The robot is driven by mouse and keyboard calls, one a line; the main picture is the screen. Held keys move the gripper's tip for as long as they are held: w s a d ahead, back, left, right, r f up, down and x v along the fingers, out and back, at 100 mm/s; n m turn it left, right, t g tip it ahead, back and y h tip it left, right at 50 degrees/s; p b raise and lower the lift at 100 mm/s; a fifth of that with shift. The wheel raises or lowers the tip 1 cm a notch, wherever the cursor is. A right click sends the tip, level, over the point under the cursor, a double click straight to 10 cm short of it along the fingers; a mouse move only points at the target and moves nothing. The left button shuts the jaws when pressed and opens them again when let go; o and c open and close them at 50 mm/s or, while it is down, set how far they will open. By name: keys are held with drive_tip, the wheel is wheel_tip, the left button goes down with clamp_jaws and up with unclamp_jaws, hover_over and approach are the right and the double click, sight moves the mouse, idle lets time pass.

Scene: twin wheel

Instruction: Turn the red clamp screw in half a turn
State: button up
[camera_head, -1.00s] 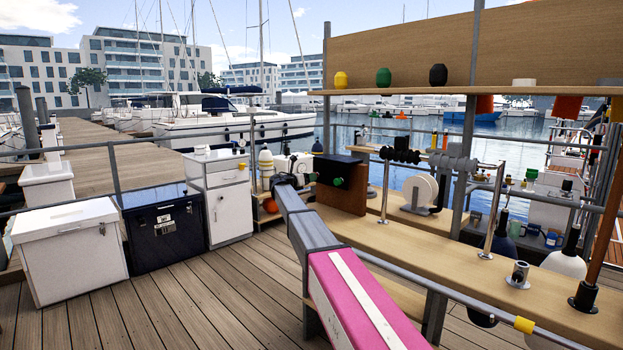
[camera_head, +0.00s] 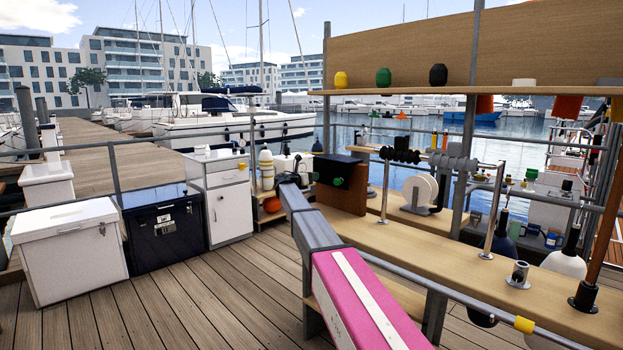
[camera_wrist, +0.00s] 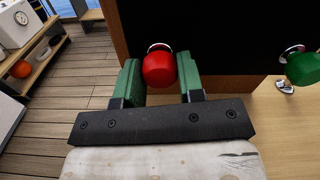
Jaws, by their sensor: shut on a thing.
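The red clamp screw (camera_wrist: 159,69) shows in the wrist view as a round red knob on a silver collar, at the front of a dark panel (camera_wrist: 235,45). My gripper (camera_wrist: 159,77) has its green fingers on either side of the knob and is shut on it. A green knob (camera_wrist: 302,68) on a similar collar is to the right, apart from my gripper. In the head view the dark box (camera_head: 338,168) stands on the brown block at the bench's far end. The red screw cannot be made out there.
The wooden bench (camera_head: 450,265) runs toward the front right, with a metal rail (camera_head: 465,300) along its edge. A shelf at left holds a red-orange ball (camera_wrist: 21,69) and a white dial box (camera_wrist: 14,25). The deck (camera_head: 220,290) at left is open.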

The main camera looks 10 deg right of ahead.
drive_tip(key=shift+f+m, duration=0.1)
drive_tip(key=shift+m, duration=17.5)
drive_tip(key=shift+s, duration=0.1)
drive_tip(key=o, duration=0.9)
